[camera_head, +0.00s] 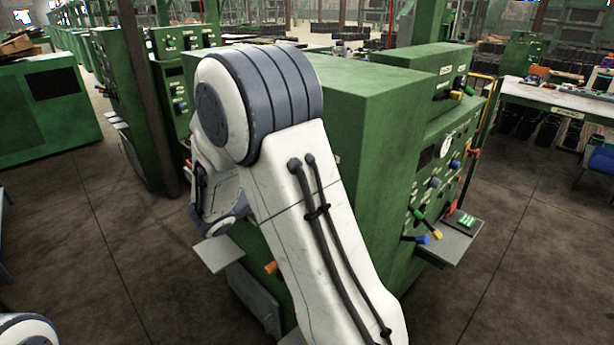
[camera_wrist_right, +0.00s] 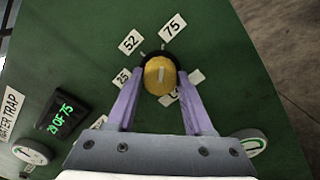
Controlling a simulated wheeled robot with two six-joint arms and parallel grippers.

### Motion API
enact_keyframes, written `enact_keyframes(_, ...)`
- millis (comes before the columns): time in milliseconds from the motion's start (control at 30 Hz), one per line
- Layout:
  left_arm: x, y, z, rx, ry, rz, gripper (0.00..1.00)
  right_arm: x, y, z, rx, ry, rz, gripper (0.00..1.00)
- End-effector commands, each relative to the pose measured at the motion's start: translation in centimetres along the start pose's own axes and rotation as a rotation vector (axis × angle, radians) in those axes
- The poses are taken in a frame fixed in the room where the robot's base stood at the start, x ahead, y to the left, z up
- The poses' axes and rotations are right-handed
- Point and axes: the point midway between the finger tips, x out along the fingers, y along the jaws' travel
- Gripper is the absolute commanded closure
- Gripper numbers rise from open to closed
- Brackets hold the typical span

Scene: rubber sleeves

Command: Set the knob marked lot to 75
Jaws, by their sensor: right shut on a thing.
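In the right wrist view, the yellow knob (camera_wrist_right: 160,75) sits on a black base on a green panel. My right gripper (camera_wrist_right: 160,92) is shut on it, with one purple finger on each side. The knob's pale line points almost straight up in the picture, near the tick by the 75 plate (camera_wrist_right: 172,27); I cannot tell if it lines up exactly. The 52 plate (camera_wrist_right: 130,41) and 25 plate (camera_wrist_right: 122,77) are to the left. A plate below the knob is mostly hidden by the finger. My left gripper is not in view.
A lit display (camera_wrist_right: 61,115) reads "29 OF 75". Two round pale dials (camera_wrist_right: 250,142) (camera_wrist_right: 33,152) flank the gripper. In the head view, my arm hides part of the green machine (camera_head: 370,110); levers and a shelf (camera_head: 450,243) stick out at its right.

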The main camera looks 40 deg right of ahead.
Motion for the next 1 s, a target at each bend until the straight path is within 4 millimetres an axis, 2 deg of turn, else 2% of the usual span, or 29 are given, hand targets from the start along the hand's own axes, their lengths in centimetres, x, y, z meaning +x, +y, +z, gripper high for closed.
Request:
enact_keyframes(533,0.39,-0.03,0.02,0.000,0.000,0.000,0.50,-0.01,0.01,0.04,0.025,-0.001,-0.002,1.00)
enact_keyframes(567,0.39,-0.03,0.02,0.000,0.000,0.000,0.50,-0.01,0.00,0.04,0.025,-0.001,-0.002,0.37)
enact_keyframes(600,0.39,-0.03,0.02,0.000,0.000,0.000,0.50,-0.01,0.00,0.04,0.025,0.000,-0.002,0.21)
enact_keyframes(633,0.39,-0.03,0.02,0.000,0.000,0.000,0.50,-0.01,0.00,0.04,0.025,0.000,-0.001,0.19)
enact_keyframes(1000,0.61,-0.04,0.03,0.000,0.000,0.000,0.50,-0.47,-0.03,-0.08,0.024,0.001,0.000,0.19)
